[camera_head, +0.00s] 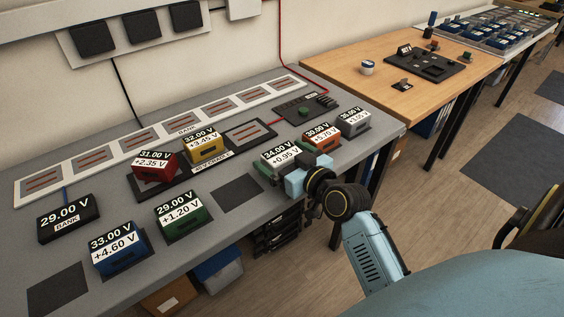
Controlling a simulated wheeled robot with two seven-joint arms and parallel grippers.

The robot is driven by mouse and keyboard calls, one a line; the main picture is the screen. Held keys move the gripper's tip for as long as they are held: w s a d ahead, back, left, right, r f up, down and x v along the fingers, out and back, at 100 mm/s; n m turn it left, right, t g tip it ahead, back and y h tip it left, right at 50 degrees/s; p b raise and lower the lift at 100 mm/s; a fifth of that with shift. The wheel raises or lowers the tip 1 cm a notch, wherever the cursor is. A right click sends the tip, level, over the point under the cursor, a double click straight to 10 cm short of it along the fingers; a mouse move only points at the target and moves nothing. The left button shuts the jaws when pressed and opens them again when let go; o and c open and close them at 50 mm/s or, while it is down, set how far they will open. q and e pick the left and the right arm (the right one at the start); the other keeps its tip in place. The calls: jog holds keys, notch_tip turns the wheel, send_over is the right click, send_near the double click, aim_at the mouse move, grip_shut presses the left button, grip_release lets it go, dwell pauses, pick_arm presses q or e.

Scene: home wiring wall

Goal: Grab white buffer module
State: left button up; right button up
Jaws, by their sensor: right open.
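The white buffer module (281,156), labelled 34.00 V and +0.95 V, sits on the grey bench near its front edge. My right gripper (294,171) is open at the module's near side, with its fingers close around it. The gripper hides the module's lower front, and I cannot tell whether the fingers touch it. My left gripper is not in view.
An orange module (322,136) and a grey module (353,122) stand close to the right. Green (182,221), blue (120,254), red (155,168) and yellow (203,146) modules stand left. A dark empty pad (237,194) lies beside the white module.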

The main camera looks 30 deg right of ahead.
jog(key=shift+w+f, duration=0.2)
jog(key=shift+w, duration=1)
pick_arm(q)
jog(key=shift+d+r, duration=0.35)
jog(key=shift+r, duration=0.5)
pick_arm(e)
jog(key=shift+c, duration=0.4)
jog(key=c, duration=1)
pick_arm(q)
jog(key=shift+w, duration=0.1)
pick_arm(e)
jog(key=shift+r, duration=0.15)
